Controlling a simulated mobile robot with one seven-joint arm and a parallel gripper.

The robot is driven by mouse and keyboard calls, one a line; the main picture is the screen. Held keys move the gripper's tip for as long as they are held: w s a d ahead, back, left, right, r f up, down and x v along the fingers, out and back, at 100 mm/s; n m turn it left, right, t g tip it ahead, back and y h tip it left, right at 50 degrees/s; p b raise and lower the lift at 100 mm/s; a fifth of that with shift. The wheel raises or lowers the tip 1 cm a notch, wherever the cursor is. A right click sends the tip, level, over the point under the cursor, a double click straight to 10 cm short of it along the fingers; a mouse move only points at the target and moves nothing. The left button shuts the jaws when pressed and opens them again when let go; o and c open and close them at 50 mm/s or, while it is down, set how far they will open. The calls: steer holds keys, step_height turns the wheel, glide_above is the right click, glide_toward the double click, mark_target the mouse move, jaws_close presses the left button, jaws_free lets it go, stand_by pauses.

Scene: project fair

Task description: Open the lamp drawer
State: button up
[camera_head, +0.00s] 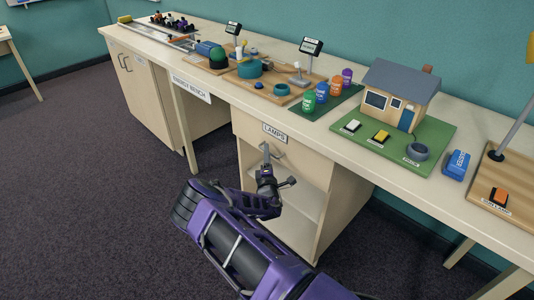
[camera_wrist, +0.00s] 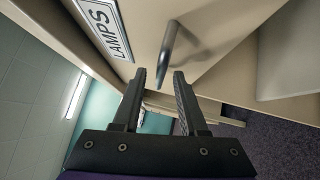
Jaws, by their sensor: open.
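The drawer looks shut. Its bar handle (camera_wrist: 170,52) sticks out from the front in the wrist view. My gripper (camera_head: 267,160) is in front of the drawer at handle height. In the wrist view my gripper (camera_wrist: 160,78) is open, its two fingers apart. The handle lies just beyond the fingertips, roughly in line with the gap. I cannot tell whether a finger touches it.
An open shelf (camera_head: 300,195) is below the drawer. On the bench (camera_head: 215,85) above stand coloured canisters (camera_head: 322,93), a model house (camera_head: 400,93) on a green board and a blue box (camera_head: 457,165). The carpet (camera_head: 90,190) at left is clear.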

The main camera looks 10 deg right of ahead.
steer(key=shift+w+r, duration=0.1)
steer(key=shift+w, duration=0.55)
jaws_close()
stand_by(1.0)
